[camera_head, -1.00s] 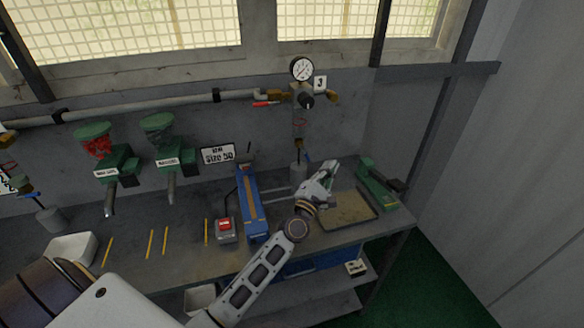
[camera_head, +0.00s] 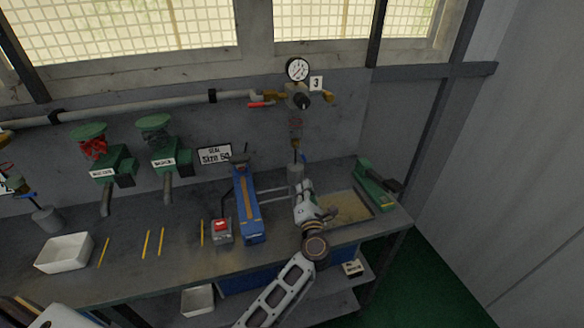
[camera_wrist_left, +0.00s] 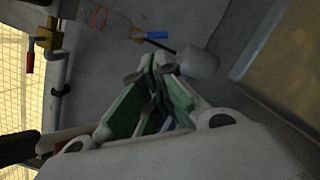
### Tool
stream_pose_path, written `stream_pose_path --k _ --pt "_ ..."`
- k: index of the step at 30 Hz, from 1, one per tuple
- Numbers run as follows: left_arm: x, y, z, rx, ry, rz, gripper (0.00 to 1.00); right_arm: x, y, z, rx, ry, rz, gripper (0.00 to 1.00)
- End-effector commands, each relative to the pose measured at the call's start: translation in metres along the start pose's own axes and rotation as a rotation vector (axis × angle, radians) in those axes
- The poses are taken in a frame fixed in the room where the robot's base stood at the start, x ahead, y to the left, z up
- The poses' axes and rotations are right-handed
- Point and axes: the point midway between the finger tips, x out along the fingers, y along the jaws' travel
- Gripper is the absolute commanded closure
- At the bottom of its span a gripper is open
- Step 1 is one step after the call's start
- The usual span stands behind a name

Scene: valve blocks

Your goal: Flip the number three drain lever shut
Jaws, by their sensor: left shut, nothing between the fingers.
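The number 3 tag (camera_head: 316,83) hangs beside a round gauge (camera_head: 298,69) at the pipe's right end. Below it is a brass drain valve (camera_head: 295,143) with a small blue lever (camera_head: 305,158). In the left wrist view the blue lever (camera_wrist_left: 157,35) sticks out from the brass valve (camera_wrist_left: 137,35), below a clear bowl (camera_wrist_left: 110,17). My left gripper (camera_head: 305,186) is shut and empty, low in front of the grey drain cup (camera_head: 295,174). Its fingertips (camera_wrist_left: 150,72) are apart from the lever. My right gripper is out of view.
A red lever (camera_head: 262,104) sits on the pipe left of the gauge. A blue tool (camera_head: 247,205) stands on the bench left of my gripper. A shallow tray (camera_head: 350,207) and a green tool (camera_head: 375,185) lie to its right.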

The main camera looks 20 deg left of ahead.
Motion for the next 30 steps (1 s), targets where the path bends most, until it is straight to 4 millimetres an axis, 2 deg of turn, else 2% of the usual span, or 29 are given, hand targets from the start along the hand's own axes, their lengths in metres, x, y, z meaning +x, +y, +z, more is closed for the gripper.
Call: stream_pose_path --k 3,9,15,30 --pt "0.000 0.004 -0.015 0.079 0.068 0.014 1.00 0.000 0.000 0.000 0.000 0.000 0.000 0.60" --pt "-0.002 0.011 -0.030 0.213 0.138 0.033 1.00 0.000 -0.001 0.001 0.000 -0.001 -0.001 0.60" --pt "-0.002 0.012 -0.031 0.287 0.147 0.032 1.00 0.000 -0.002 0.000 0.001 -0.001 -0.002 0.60" --pt "-0.001 0.012 -0.031 0.299 0.146 0.031 1.00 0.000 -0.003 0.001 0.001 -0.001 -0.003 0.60"
